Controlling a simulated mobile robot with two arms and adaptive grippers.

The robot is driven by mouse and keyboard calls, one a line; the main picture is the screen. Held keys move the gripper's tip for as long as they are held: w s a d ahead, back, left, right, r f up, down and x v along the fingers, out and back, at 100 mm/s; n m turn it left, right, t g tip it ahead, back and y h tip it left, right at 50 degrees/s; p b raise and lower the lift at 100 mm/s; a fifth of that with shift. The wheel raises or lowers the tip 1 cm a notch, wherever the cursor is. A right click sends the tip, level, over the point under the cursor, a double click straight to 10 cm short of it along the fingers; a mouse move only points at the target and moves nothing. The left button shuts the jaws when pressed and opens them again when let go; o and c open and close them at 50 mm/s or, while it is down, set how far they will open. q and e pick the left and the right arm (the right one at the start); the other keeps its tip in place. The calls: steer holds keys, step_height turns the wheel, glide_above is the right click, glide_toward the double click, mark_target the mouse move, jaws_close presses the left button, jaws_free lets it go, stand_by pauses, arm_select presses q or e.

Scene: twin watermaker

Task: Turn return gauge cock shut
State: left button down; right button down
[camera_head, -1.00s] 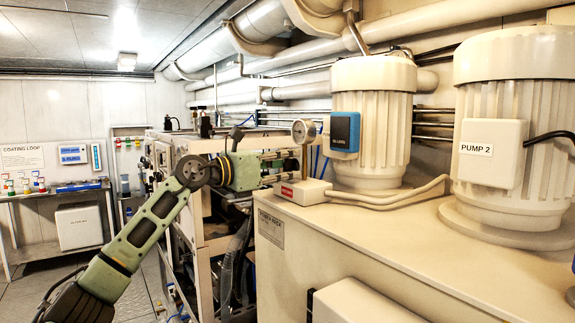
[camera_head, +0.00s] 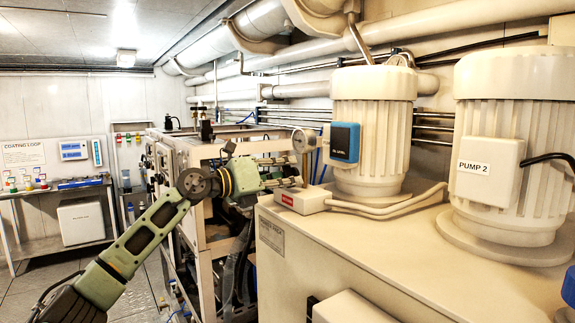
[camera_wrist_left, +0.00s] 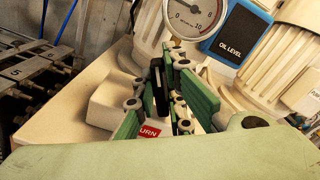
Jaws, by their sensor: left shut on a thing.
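The return gauge (camera_head: 303,140), with a round white dial, stands above a pale block (camera_head: 303,198) with a red label at the near left of the pump top. The dial also shows in the wrist view (camera_wrist_left: 194,14), where part of the red label (camera_wrist_left: 150,132) reads "URN". My left gripper (camera_head: 298,171) reaches in from the left just below the dial. In the wrist view its green fingers (camera_wrist_left: 172,88) are shut on a dark upright cock handle (camera_wrist_left: 160,86). The fingers hide part of the block and the cock's body. My right gripper is not in view.
A pump motor with a blue oil level box (camera_head: 345,142) stands close behind the gauge. Pump 2 (camera_head: 510,140) is farther right. Pale hoses (camera_head: 385,207) cross the cabinet top (camera_head: 400,250), whose near part is clear. A metal frame rack (camera_head: 215,235) stands left of the cabinet.

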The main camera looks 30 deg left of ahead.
arm_select(q)
steer(key=n+p, duration=0.9)
steer(key=shift+a, duration=0.25)
steer(key=shift+f+n+p, duration=0.15)
steer(key=shift+n+p, duration=0.6)
steer(key=shift+p, duration=0.1)
steer(key=shift+f+n+p, duration=0.15)
steer(key=shift+n+p, duration=0.6)
steer(key=shift+p, duration=0.05)
steer(key=c, duration=1.8)
jaws_free()
steer(key=shift+c, duration=0.2)
steer(key=shift+o, duration=0.2)
steer(key=shift+f, duration=0.1)
